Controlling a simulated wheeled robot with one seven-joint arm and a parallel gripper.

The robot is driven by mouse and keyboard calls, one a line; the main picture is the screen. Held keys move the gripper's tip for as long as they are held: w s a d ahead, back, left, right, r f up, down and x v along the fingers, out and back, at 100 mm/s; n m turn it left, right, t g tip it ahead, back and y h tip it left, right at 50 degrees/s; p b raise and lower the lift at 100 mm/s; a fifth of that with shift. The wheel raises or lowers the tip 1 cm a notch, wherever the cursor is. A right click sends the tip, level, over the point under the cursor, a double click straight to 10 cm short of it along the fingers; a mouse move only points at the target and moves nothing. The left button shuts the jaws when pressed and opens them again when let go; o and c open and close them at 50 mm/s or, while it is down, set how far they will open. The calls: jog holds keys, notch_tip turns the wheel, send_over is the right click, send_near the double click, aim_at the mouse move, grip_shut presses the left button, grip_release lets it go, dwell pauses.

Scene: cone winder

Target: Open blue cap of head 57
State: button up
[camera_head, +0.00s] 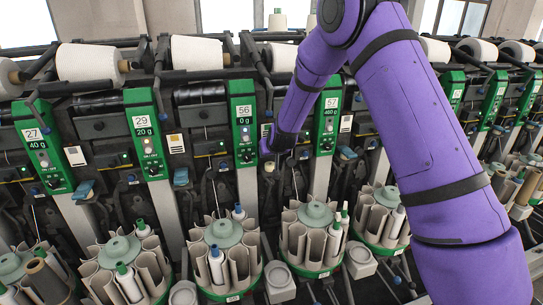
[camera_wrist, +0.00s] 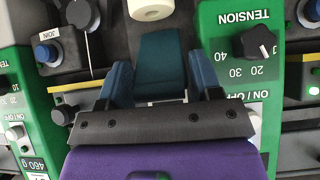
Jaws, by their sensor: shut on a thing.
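The green panels of head 56 (camera_head: 244,124) and head 57 (camera_head: 326,122) stand side by side in the head view. My gripper (camera_head: 272,146) is low between these two panels, and the purple arm reaches to it from the right. In the wrist view my gripper (camera_wrist: 161,76) has its two blue fingers on either side of a dark teal-blue cap (camera_wrist: 160,58) and is shut on it. In the head view the arm end hides this cap. Another blue cap (camera_head: 348,153) shows right of panel 57.
In the wrist view a green TENSION panel (camera_wrist: 236,45) is close on the right and another green panel (camera_wrist: 25,110) on the left. A white roll end (camera_wrist: 150,9) lies just beyond the cap. Round tube magazines (camera_head: 222,232) stand below the heads.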

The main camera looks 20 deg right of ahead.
jog(key=shift+w+r+g, duration=0.25)
jog(key=shift+g, duration=0.25)
jog(key=o, duration=1.3)
jog(key=shift+w, duration=0.1)
jog(key=shift+c, duration=0.2)
jog(key=v, duration=1.1)
jog(key=shift+w, duration=0.1)
